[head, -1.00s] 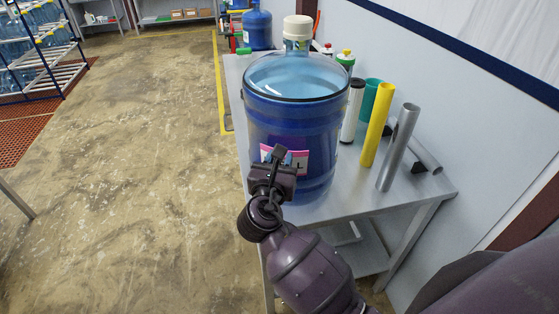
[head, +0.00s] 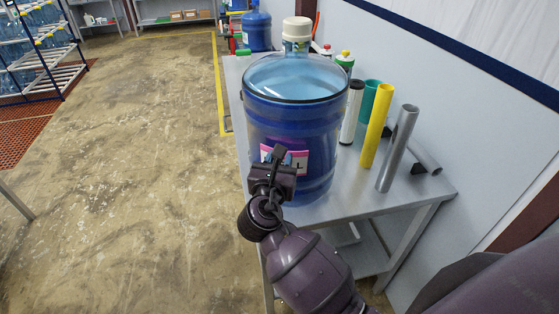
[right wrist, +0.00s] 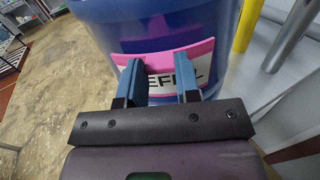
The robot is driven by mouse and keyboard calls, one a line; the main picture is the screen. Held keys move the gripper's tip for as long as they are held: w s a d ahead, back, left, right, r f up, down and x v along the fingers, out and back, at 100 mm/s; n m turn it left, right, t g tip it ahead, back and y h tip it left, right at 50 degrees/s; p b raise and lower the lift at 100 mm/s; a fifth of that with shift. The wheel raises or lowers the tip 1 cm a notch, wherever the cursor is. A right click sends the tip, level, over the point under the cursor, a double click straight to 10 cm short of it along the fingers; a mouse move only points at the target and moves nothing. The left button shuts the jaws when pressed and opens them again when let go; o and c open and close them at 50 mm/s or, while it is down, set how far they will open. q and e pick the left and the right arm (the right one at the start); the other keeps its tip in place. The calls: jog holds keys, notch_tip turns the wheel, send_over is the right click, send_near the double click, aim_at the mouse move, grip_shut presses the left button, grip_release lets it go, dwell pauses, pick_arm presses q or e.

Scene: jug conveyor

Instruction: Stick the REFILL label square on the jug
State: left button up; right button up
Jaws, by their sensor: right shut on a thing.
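The big blue water jug (head: 300,120) with a white cap stands upright at the near end of the metal table. My right gripper (head: 277,158) is at the jug's near side, shut on the REFILL label (head: 300,160). The label is white with a pink band along its top. In the right wrist view the label (right wrist: 160,82) lies in front of the jug (right wrist: 150,25), and the blue fingers (right wrist: 157,62) hide some of its letters. Its top edge slants up to the right there. I cannot tell whether it touches the jug. My left gripper is not in view.
A yellow tube (head: 375,127), a grey tube (head: 398,148), a white tube (head: 352,112) and a teal tube (head: 370,95) stand right of the jug on the table (head: 425,190). Another blue jug (head: 257,30) is at the back. The floor at left is open.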

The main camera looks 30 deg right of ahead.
jog(key=shift+w+d, duration=0.15)
jog(key=shift+w, duration=0.05)
dwell(1.2)
jog(key=o, duration=0.9)
jog(key=shift+o, duration=0.7)
jog(key=o, duration=0.4)
jog(key=shift+r, duration=0.15)
jog(key=shift+s+a+r, duration=0.3)
jog(key=shift+s+r, duration=0.1)
jog(key=shift+r, duration=0.4)
jog(key=shift+s+a+r, duration=0.35)
jog(key=shift+r, duration=0.45)
jog(key=shift+s+a+r, duration=0.3)
jog(key=shift+s+r, duration=0.1)
jog(key=shift+r, duration=0.4)
